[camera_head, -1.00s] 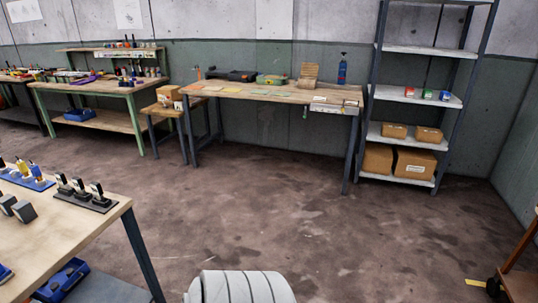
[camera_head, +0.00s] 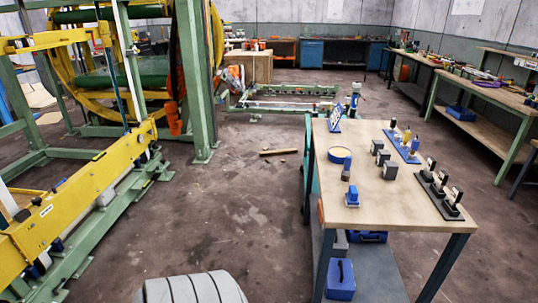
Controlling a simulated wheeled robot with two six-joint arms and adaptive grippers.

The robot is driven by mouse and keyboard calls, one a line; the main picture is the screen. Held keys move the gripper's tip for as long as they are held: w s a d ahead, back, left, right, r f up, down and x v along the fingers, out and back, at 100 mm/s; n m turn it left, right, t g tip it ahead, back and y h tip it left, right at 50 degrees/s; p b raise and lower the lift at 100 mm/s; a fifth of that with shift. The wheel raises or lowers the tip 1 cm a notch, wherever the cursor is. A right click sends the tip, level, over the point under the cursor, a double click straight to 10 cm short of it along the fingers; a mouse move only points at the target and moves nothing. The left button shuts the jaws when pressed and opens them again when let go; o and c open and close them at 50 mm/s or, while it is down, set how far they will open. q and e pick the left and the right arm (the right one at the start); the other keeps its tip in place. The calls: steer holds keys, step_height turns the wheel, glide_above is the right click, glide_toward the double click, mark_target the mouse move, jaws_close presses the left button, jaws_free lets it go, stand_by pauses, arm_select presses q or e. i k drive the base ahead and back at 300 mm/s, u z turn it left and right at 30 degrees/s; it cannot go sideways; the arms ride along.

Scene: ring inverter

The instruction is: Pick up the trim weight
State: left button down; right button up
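A workbench (camera_head: 375,215) with a light wooden top stands right of centre. Small dark grey blocks (camera_head: 390,171) stand in a row on its top; they could be weights, but I cannot tell which thing is the trim weight. A black rack (camera_head: 440,199) with upright dark pieces lies near the right edge. A blue piece (camera_head: 352,196) stands near the front left, with a small dark and blue piece (camera_head: 346,170) behind it. Neither of my grippers shows in the head view.
A blue holder (camera_head: 403,148) and a round blue dish (camera_head: 340,153) share the benchtop. A blue box (camera_head: 340,280) sits on the lower shelf. Yellow and green machinery (camera_head: 85,190) fills the left. Open floor (camera_head: 235,220) lies between, with a wooden piece (camera_head: 278,151) on it.

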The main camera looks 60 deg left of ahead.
mark_target(389, 171)
steer(key=u, duration=1.7)
